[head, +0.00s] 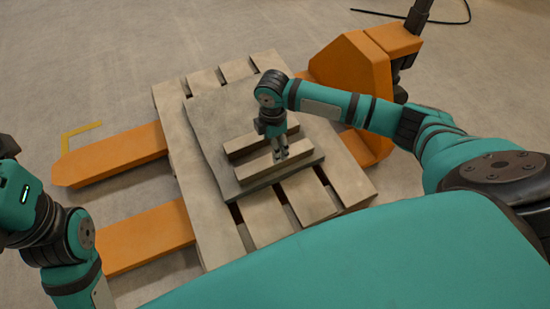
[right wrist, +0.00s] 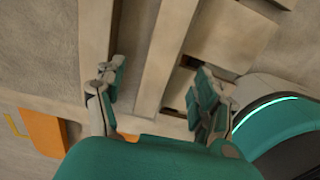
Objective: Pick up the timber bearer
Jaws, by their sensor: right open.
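Two pale timber bearers lie side by side on a grey slab (head: 205,121) on the pallet: a far one (head: 240,144) and a near one (head: 256,167). My right gripper (head: 281,156) points down at the near bearer, right of its middle. In the right wrist view the gripper (right wrist: 157,95) is open, and the near bearer (right wrist: 165,45) runs between its two fingers. The far bearer (right wrist: 95,35) runs beside the left finger. I cannot tell whether the fingers touch the wood. My left arm shows at the left edge, but its gripper is out of the picture.
The slatted wooden pallet (head: 315,203) rests on an orange pallet jack (head: 115,155), whose two forks stick out to the left. Its orange body stands at the right behind my right arm. A yellow corner mark (head: 80,130) and bare concrete floor lie at the left.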

